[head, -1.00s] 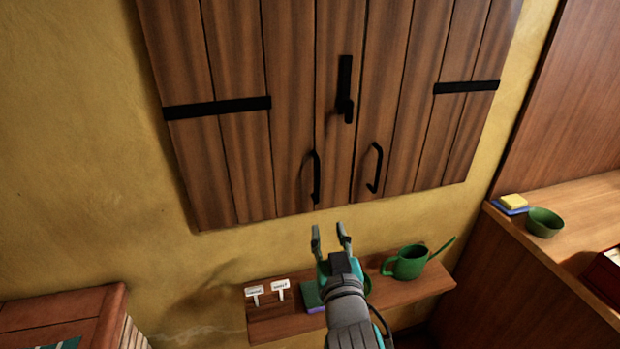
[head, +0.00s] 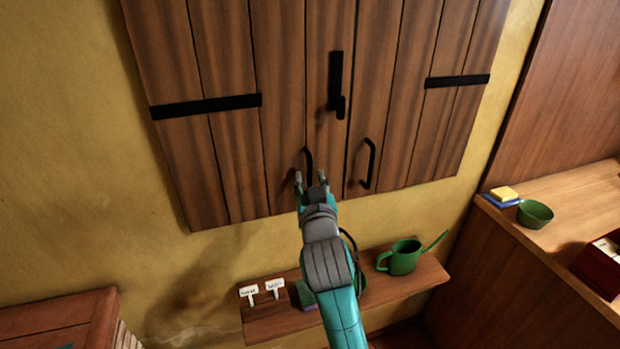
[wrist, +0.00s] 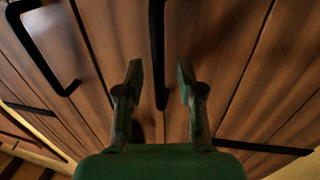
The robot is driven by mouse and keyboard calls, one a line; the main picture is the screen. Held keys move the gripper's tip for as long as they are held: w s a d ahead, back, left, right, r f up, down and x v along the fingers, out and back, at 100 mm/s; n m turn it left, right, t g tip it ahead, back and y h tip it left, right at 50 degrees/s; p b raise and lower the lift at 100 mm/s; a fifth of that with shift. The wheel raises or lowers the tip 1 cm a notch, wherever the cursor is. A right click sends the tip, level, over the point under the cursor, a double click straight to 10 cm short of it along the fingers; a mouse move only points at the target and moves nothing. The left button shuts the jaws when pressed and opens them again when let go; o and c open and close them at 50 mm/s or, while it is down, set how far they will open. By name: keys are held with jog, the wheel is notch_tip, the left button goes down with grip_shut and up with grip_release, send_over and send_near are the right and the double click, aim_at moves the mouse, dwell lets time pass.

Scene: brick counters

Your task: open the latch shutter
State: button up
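The wooden plank shutter (head: 275,120) has two closed leaves. A black latch (head: 336,85) stands upright near the middle seam, with a small knob at its lower end. Below it are the left black pull handle (head: 308,160) and the right one (head: 370,163). My gripper (head: 311,180) is open in front of the left handle's lower part. In the wrist view, a black bar (wrist: 157,45), apparently the left handle, lies between the parted fingers; I cannot tell whether they touch it. The other handle (wrist: 30,55) is at the left there.
Black hinge straps cross the left leaf (head: 205,107) and right leaf (head: 457,81). Below is a wooden shelf (head: 400,291) with a green watering can (head: 403,257) and white tags (head: 262,290). A counter (head: 568,209) at right holds a green bowl (head: 535,214) and yellow sponge (head: 504,193).

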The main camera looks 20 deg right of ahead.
jog(key=shift+w+d, duration=0.15)
jog(key=shift+w, duration=0.4)
grip_shut()
jog(key=shift+s, duration=0.15)
